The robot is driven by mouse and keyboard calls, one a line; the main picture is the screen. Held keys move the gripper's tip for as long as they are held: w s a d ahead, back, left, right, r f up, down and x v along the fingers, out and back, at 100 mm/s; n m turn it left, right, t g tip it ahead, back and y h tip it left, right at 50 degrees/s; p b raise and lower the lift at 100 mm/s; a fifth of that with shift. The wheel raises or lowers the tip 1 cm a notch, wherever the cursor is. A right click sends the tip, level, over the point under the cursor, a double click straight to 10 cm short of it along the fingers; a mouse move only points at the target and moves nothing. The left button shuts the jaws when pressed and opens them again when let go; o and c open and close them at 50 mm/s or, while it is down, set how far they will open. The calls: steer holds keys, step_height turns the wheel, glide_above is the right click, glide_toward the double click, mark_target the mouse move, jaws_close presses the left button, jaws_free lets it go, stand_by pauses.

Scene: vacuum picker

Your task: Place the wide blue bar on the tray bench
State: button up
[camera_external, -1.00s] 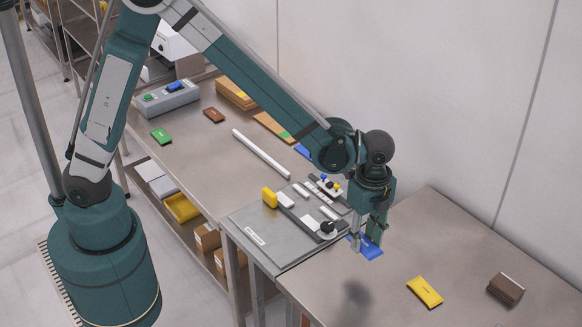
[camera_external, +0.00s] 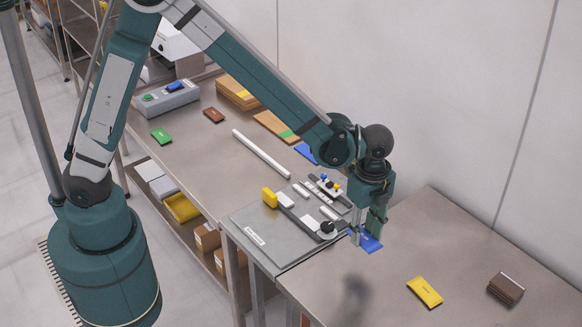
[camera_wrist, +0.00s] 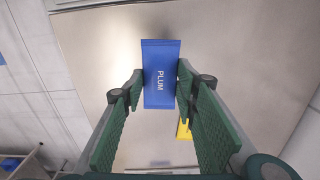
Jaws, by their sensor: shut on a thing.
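My gripper (camera_external: 367,232) is shut on a blue bar (camera_external: 371,243) marked PLUM. In the wrist view the bar (camera_wrist: 160,85) sits between the two green finger pads (camera_wrist: 157,92), with its far end sticking out past them. The external view shows the bar beside the right edge of the grey fixture plate, over the near right bench (camera_external: 400,235). It appears to be held above that bench, but the gap is hard to judge. Another blue piece (camera_external: 306,153) lies on the far left bench, partly hidden by my arm. I cannot tell which surface is the tray bench.
A yellow bar (camera_external: 425,292) and a brown stack (camera_external: 506,288) lie on the right bench. The fixture plate (camera_external: 260,235) with knobs and a yellow block stands left of my gripper. A white rod, green bar, brown bar and control box occupy the left bench (camera_external: 190,150).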

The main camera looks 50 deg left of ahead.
steer(key=w+a, duration=0.7)
steer(key=a, duration=0.4)
steer(key=w+a, duration=0.6)
steer(key=a, duration=0.5)
steer(key=w+a+b, duration=0.1)
steer(key=w+a, duration=0.2)
steer(key=a, duration=1)
steer(key=w+a, duration=0.2)
steer(key=a, duration=1)
steer(key=s+a, duration=0.5)
steer(key=a, duration=1.1)
steer(key=s+a+f, duration=0.1)
steer(key=s+a, duration=0.4)
steer(key=a, duration=1.1)
steer(key=s+a+n, duration=0.1)
steer(key=s+a, duration=0.5)
steer(key=a, duration=1)
steer(key=shift+a+f+b, duration=0.35)
steer(key=shift+a+b, duration=0.05)
steer(key=shift+b, duration=0.05)
steer(key=shift+s, duration=0.1)
glide_above(197, 123)
steer(key=shift+a+f+b, duration=0.15)
steer(key=shift+f+b, duration=0.25)
steer(key=shift+f, duration=2.75)
steer(key=shift+f, duration=0.1)
